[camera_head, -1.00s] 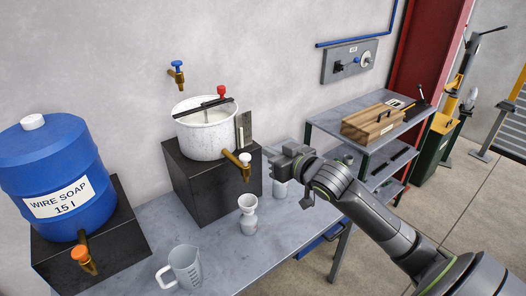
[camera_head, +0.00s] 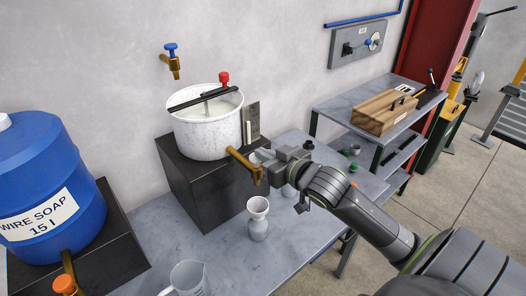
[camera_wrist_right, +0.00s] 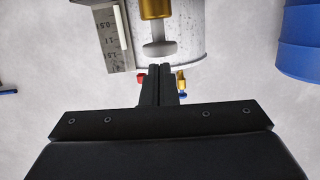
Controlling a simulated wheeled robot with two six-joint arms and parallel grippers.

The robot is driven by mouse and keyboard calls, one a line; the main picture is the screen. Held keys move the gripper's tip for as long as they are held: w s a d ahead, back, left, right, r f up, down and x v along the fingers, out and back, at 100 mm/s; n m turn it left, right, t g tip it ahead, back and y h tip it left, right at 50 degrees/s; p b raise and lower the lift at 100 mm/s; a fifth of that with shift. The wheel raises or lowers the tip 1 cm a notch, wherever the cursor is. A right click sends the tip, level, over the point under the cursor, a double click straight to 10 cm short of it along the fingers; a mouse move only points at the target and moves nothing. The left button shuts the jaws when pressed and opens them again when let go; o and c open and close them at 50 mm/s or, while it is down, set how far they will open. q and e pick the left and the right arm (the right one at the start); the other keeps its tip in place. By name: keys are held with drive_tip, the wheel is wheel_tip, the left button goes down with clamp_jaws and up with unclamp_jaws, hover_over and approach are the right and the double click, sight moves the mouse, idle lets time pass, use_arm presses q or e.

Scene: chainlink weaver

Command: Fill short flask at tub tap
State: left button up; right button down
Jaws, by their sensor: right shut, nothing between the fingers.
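The white speckled tub (camera_head: 208,132) stands on a black block. Its brass tap (camera_head: 243,163) points out over the table; the wrist view shows the brass (camera_wrist_right: 156,9) and its pale knob (camera_wrist_right: 160,49). My right gripper (camera_head: 264,160) is shut and empty at the tap, hiding most of the knob in the head view. In the wrist view its fingertips (camera_wrist_right: 160,70) are just short of the knob; I cannot tell whether they touch. A pale short flask with a flared mouth (camera_head: 258,220) stands upright on the table below the tap. My left gripper is out of view.
A clear measuring jug (camera_head: 188,278) stands at the front. A blue soap barrel (camera_head: 45,195) with a tap is at the left. A grey shelf (camera_head: 345,107) with a wooden box (camera_head: 385,112) stands at the right.

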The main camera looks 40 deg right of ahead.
drive_tip(key=shift+w+f, duration=0.1)
drive_tip(key=shift+f, duration=1.15)
idle(6.8)
